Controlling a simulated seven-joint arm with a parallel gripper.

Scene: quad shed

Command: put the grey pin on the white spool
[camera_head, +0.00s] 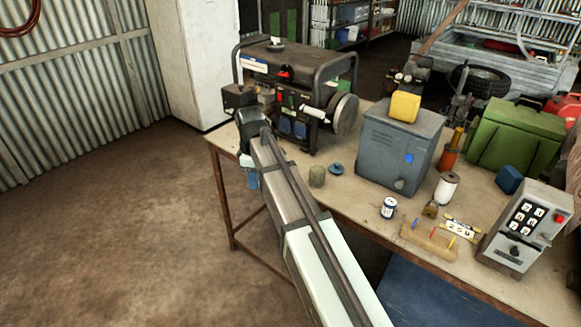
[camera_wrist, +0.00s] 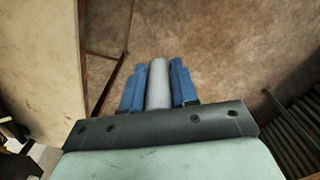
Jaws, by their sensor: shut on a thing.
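My gripper (camera_head: 250,178) hangs past the left edge of the table, over the floor, with its blue fingers pointing down. In the wrist view its two blue fingers are closed on the sides of the grey pin (camera_wrist: 158,86), a plain round rod in line with the fingers. The pin cannot be clearly made out in the head view. The white spool (camera_head: 447,189) stands upright on the table well to the right of my gripper, in front of the orange container. It has a dark top.
The wooden table (camera_head: 350,197) holds a generator (camera_head: 290,95), a grey metal box (camera_head: 385,160) with a yellow block on it, a white-and-blue can (camera_head: 388,208), a wooden peg block (camera_head: 430,242) and a grey keypad box (camera_head: 522,228). Bare tabletop shows along the front left.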

